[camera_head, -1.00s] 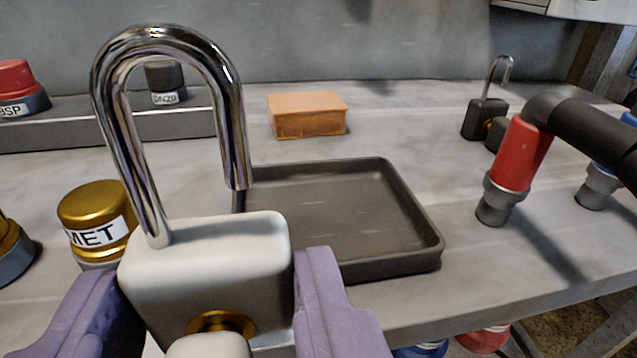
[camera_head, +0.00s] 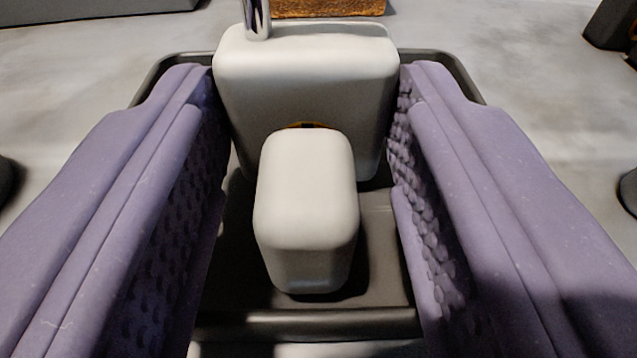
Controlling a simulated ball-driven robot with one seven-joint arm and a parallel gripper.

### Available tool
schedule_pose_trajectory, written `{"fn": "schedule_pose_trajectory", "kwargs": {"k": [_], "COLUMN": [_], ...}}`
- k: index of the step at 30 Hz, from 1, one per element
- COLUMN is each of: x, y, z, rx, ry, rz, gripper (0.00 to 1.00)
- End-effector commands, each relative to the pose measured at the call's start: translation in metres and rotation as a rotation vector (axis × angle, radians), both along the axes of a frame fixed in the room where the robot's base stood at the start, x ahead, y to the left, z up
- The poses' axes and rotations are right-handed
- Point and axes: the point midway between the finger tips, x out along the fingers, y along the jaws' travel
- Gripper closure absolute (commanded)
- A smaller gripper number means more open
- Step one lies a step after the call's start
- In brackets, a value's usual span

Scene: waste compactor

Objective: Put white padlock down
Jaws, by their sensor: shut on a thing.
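The white padlock (camera_head: 310,60) is upright between the two purple fingers of my gripper (camera_head: 308,95), which is shut on it. Only the lower end of its chrome shackle shows at the top edge. A white block-shaped key head (camera_head: 305,205) sticks out of its front, towards me. The padlock is over or in the dark shallow tray (camera_head: 310,325). Whether its base touches the tray floor is hard to tell, because the key head and fingers hide part of it.
An orange-brown block (camera_head: 330,7) lies just behind the tray. A black object (camera_head: 612,22) stands at the top right. Dark rounded things show at the left edge (camera_head: 7,180) and right edge (camera_head: 629,190). The grey worktop beside the tray is otherwise bare.

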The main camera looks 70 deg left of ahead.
Motion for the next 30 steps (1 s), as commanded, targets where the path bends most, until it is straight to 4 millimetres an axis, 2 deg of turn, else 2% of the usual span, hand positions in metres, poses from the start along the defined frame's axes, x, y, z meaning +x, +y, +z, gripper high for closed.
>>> {"fn": "schedule_pose_trajectory", "kwargs": {"k": [11, 12, 15, 25, 30], "x": [0.000, 0.000, 0.000, 0.000, -0.009], "y": [0.000, 0.000, 0.000, -0.001, -0.027], "z": [-0.004, -0.004, -0.004, 0.001, 0.006], "rx": [0.001, 0.000, 0.000, -0.001, -0.001], "ry": [-0.001, -0.001, -0.001, -0.002, 0.000], "rz": [0.000, 0.000, 0.000, 0.000, -0.004], "gripper": [0.78, 0.46, 0.28, 0.28, 0.28]}}
